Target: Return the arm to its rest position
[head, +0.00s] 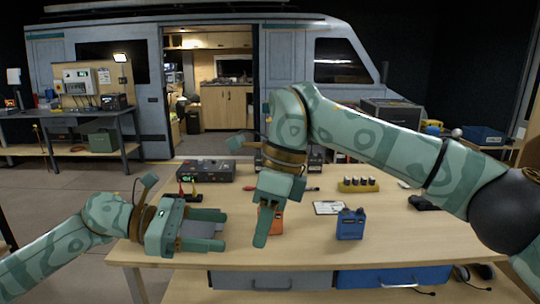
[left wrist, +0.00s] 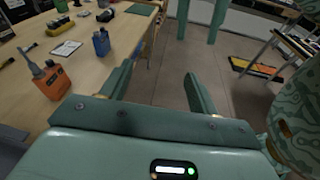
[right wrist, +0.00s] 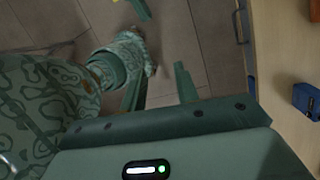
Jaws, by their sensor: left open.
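My left gripper (head: 226,229) is over the left part of the wooden workbench (head: 215,258), its fingers pointing right. In the left wrist view its fingers (left wrist: 158,80) stand apart with only floor and the bench's edge between and beyond them. My right arm reaches in from the right, and my right gripper (head: 268,222) hangs downward over the middle of the bench, in front of an orange handheld device (head: 278,224) that it partly hides. In the right wrist view its fingers (right wrist: 160,72) are apart with floor showing between them. Both grippers are empty.
A blue handheld device (head: 350,225) stands right of the right gripper. A clipboard (head: 328,208), a yellow holder (head: 358,186) with several small bottles and a black box (head: 206,171) lie farther back. Drawers (head: 265,281) are under the front edge.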

